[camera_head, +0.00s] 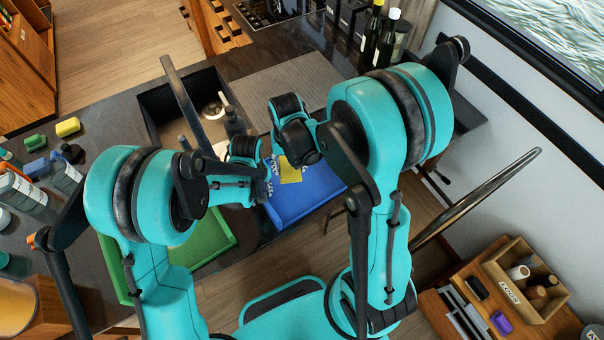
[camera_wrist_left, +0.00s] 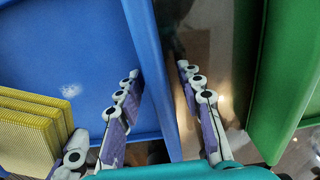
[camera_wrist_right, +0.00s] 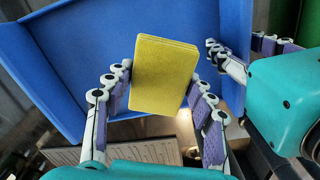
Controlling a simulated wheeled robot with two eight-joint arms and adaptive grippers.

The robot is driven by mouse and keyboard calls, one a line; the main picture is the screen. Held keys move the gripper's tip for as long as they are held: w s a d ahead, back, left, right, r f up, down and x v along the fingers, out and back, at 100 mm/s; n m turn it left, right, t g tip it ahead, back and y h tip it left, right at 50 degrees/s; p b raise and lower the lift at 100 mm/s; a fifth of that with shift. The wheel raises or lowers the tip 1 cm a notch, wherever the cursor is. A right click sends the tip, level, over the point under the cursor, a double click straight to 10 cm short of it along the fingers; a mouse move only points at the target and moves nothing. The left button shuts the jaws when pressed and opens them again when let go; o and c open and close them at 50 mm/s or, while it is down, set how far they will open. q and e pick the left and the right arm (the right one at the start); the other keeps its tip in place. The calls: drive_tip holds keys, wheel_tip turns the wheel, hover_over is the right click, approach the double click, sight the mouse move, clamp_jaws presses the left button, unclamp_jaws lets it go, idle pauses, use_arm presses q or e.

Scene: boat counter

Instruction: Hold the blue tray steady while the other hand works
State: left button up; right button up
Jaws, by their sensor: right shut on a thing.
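The blue tray (camera_head: 305,202) is at the counter's front edge in the head view; its floor also shows in the left wrist view (camera_wrist_left: 85,50) and right wrist view (camera_wrist_right: 90,60). My left gripper (camera_wrist_left: 157,85) is open, with one finger inside the tray and one outside its side wall. I see space between fingers and wall. My right gripper (camera_wrist_right: 160,92) is shut on a yellow sponge-like block (camera_wrist_right: 165,75), which looks like stacked slabs. The block (camera_head: 290,172) is over the tray; whether it touches the floor I cannot tell. My arms hide part of the tray.
A green tray (camera_head: 212,240) stands left of the blue tray, across a narrow gap (camera_wrist_left: 215,70). Behind is a sink (camera_head: 165,105) with a bowl. Bottles and small blocks stand on the left counter. A wooden caddy (camera_head: 530,290) is at the lower right.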

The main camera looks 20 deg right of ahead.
use_arm(q)
wheel_tip(320, 180, up, 12)
drive_tip(key=shift+r, duration=0.1)
idle(0.5)
